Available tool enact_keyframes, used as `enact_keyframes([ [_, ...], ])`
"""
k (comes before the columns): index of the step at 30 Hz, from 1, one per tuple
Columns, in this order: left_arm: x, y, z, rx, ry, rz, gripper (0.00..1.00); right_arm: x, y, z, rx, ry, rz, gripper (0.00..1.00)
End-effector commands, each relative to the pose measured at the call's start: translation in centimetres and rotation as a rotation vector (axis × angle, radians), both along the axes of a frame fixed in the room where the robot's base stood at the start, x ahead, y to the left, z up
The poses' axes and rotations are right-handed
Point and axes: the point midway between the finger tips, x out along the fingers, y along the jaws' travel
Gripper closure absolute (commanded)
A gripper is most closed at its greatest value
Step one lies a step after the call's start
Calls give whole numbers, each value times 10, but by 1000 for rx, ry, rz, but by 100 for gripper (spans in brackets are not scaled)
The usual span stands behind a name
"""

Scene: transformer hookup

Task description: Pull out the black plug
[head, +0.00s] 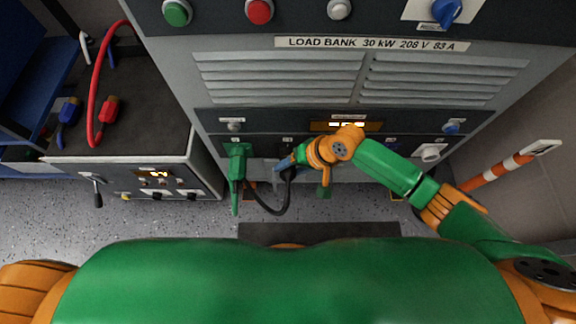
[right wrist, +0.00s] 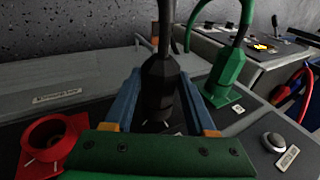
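The black plug (right wrist: 160,88) stands in the panel in the right wrist view, with its black cable rising from its top. My right gripper (right wrist: 160,85) has its two blue fingers on opposite sides of the plug body, and they appear to touch it. The plug's lower end is partly hidden by the gripper. In the head view my right gripper (head: 287,163) is at the lower front of the load bank, where the black cable (head: 267,209) loops down to the left. My left gripper is not in view.
A green plug (right wrist: 229,72) with a green cable sits beside the black one; it also shows in the head view (head: 237,165). A red round socket (right wrist: 50,142) is on the other side. A cart (head: 140,120) with red and blue connectors stands at left. A striped barrier (head: 497,170) is at right.

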Motion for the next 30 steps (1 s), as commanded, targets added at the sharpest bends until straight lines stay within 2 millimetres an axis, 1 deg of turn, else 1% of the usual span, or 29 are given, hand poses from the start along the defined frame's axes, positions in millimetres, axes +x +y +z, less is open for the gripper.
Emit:
enact_keyframes([
  [1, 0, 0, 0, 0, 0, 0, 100, 0, 0, 0, 0, 0, 0, 68],
  [4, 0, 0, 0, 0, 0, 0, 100, 0, 0, 0, 0, 0, 0, 95],
  [5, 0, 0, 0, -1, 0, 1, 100, 0, 0, 0, 0, 0, 0, 100],
  [8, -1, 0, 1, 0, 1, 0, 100, 0, 0, 1, -1, 0, 0, 100],
  [20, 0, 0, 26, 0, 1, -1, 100, 0, 3, 4, -136, 1, 1, 100],
  [26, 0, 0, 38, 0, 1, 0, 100, 0, 5, 5, -243, -1, 2, 100],
  [29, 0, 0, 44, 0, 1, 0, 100, 0, 8, 5, -348, 0, 4, 100],
  [30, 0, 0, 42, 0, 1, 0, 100, 0, 10, 3, -413, 0, 5, 100],
])
